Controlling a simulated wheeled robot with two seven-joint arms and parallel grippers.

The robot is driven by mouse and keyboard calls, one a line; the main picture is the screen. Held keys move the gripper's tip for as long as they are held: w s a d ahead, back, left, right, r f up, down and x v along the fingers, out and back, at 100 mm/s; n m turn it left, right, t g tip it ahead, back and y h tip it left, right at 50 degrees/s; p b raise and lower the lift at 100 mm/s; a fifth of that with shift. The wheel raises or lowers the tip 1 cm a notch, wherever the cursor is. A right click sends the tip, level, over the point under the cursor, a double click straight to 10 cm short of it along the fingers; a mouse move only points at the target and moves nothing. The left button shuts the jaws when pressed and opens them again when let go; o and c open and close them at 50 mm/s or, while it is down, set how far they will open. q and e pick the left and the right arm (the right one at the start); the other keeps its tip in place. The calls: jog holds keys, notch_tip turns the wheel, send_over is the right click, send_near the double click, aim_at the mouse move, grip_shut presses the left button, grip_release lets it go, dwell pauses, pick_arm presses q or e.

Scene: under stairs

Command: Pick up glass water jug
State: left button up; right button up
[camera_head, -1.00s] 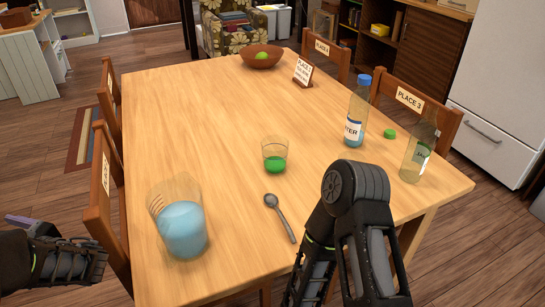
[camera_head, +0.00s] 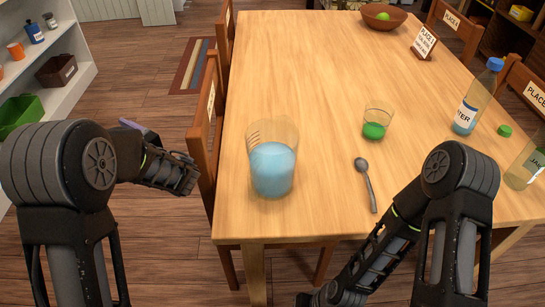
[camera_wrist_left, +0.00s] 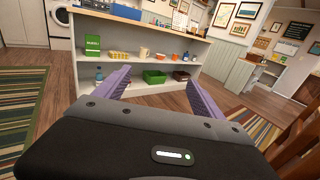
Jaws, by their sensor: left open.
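The glass water jug (camera_head: 272,165) is clear and holds pale blue water. It stands upright on the near left part of the wooden table (camera_head: 310,70) in the head view. My left gripper (camera_head: 135,126) is left of the table, beyond a chair and apart from the jug; only a bit of its purple finger shows there. In the left wrist view its two purple fingers (camera_wrist_left: 152,88) are spread apart with nothing between them, and the jug is not in that view. My right arm is over the table's near right edge; its gripper is out of view.
A spoon (camera_head: 366,185) and a glass with green liquid (camera_head: 376,124) are right of the jug. A chair (camera_head: 205,135) is between my left gripper and the table.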

pick_arm(q)
jog(key=shift+c, duration=0.2)
